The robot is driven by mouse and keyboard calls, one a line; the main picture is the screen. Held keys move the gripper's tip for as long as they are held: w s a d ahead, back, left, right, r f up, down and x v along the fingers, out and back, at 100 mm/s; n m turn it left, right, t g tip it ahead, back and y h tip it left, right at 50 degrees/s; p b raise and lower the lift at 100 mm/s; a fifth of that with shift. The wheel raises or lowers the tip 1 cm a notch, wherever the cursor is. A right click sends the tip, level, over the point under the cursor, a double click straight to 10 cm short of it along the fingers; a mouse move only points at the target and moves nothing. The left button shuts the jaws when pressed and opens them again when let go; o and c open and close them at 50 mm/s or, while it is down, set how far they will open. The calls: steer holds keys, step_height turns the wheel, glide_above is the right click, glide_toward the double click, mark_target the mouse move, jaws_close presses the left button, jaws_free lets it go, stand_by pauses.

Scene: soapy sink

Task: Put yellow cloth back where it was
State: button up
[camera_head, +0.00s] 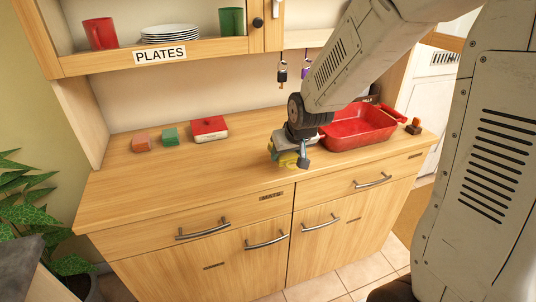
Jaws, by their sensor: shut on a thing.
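The yellow cloth (287,159) is small and partly hidden by my gripper. My gripper (290,163) is shut on the cloth, close over the wooden counter near its front edge. It is left of the red basin. I cannot tell whether the cloth touches the counter.
A red basin (360,129) stands right of my gripper, with a small orange and dark item (413,126) beyond it. An orange block (141,143), a green block (170,135) and a red box (209,128) sit at the back left. The counter's left front (175,185) is clear.

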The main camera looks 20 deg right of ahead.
mark_target(270, 145)
steer(key=w+a, duration=0.1)
steer(key=w, duration=0.1)
steer(key=w+a, duration=0.2)
steer(key=w, duration=0.1)
steer(key=shift+w+f, duration=0.4)
steer(key=shift+f, duration=1.7)
steer(key=shift+f, duration=0.15)
steer(key=o, duration=0.9)
steer(key=shift+o, duration=0.2)
